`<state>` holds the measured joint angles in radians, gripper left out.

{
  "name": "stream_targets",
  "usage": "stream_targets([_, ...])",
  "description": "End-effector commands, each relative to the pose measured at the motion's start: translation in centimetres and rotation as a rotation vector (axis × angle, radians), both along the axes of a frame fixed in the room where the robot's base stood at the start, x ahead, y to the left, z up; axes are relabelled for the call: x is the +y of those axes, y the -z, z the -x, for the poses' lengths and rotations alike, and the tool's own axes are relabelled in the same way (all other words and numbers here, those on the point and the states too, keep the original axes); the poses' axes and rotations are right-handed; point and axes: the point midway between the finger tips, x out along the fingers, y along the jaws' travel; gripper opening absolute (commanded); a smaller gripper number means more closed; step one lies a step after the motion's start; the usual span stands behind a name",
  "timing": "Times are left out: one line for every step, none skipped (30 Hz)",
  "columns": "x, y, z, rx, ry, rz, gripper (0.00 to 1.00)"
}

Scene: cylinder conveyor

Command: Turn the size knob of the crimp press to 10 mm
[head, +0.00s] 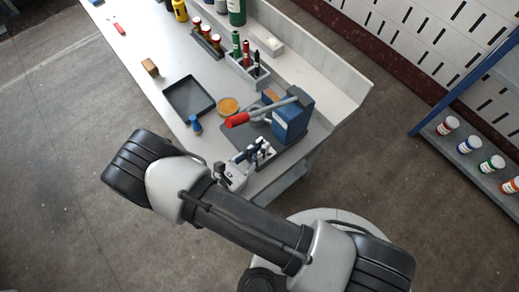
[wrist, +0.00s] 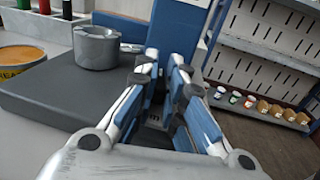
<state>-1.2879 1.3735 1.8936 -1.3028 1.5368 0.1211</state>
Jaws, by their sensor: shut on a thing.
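The crimp press (head: 290,122) has a blue body and a lever with a red grip (head: 237,120), on a dark base at the table's near right corner. In the wrist view its blue column (wrist: 180,28) rises behind my fingertips, with a grey cylinder (wrist: 97,47) on the dark base plate (wrist: 50,92) to the left. My gripper (head: 262,150) is at the side of the press; in the wrist view its fingers (wrist: 163,70) point at the blue body. It is shut on the size knob, which the fingers hide. The knob's setting cannot be read.
A black tray (head: 188,99), an orange disc (head: 228,105), a blue-handled tool (head: 196,126) and a holder with bottles (head: 246,70) stand on the white table. A shelf with jars (head: 468,145) is at the right. The floor (head: 60,200) at left is clear.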

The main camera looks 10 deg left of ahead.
Motion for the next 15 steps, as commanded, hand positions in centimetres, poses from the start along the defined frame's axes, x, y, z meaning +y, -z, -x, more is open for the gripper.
stream_targets([0.09, 0.24, -0.08, 0.0, 0.029, -0.004, 0.0])
stream_targets([0.07, 0.22, -0.06, 0.0, 0.045, -0.004, 0.0])
stream_targets([0.1, 0.21, -0.09, -0.001, 0.064, -0.003, 0.0])
stream_targets([0.11, 0.2, -0.08, -0.001, 0.077, -0.004, 0.0])
stream_targets([0.09, 0.19, -0.07, 0.0, 0.089, -0.002, 0.0])
stream_targets([0.09, 0.17, -0.08, 0.0, 0.103, -0.001, 0.0])
stream_targets([0.09, 0.17, -0.08, 0.0, 0.113, -0.002, 0.0])
stream_targets([0.09, 0.16, -0.08, 0.0, 0.122, -0.002, 0.0])
stream_targets([0.09, 0.14, -0.08, 0.0, 0.131, -0.001, 0.0])
stream_targets([0.09, 0.13, -0.09, 0.001, 0.137, 0.0, 0.0])
stream_targets([0.09, 0.11, -0.09, 0.001, 0.142, 0.0, 0.0])
stream_targets([0.08, 0.09, -0.08, 0.001, 0.147, 0.0, 0.0])
stream_targets([0.07, 0.08, -0.08, 0.001, 0.15, 0.0, 0.0])
stream_targets([0.07, 0.06, -0.08, 0.001, 0.153, 0.0, 0.0])
stream_targets([0.06, 0.05, -0.07, 0.001, 0.155, 0.0, 0.0])
